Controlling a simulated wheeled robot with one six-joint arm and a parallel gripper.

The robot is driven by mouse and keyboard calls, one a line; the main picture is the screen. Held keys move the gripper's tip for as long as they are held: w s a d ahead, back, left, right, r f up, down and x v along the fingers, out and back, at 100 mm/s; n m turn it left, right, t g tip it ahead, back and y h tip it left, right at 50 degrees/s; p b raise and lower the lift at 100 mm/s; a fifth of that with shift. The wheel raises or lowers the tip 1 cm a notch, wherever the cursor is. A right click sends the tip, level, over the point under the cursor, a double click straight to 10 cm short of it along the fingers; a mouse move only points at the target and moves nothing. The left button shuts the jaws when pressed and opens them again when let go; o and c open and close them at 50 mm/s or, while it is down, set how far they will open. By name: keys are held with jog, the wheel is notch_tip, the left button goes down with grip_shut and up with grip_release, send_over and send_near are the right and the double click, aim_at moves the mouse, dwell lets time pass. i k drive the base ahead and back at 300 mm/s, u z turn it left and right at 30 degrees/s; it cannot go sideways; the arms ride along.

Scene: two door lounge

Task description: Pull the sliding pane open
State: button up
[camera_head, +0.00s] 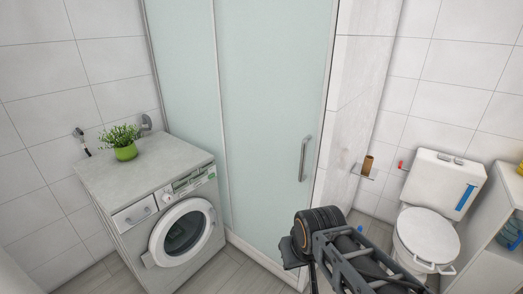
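The sliding pane (267,110) is a pale green frosted glass panel in a light frame. A vertical grey handle (304,158) sits near its right edge. A second frosted panel (187,66) stands to its left, behind the washing machine. The pane appears shut, with its right edge at the frame post. My arm comes in from the bottom right, below and right of the handle, and appears apart from it. My gripper's fingers cannot be made out, so whether they are open or shut does not show.
A washing machine (146,174) with a potted plant (123,141) on top stands left of the pane. A toilet (428,222) and a white shelf unit (494,240) stand at the right. A paper roll holder (366,170) is on the wall. Some floor (243,277) is clear before the pane.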

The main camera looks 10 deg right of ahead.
aim_at(273, 59)
jog(key=k, duration=0.6)
jog(key=u, duration=0.7)
jog(key=i, duration=1.4)
jog(key=z, duration=0.45)
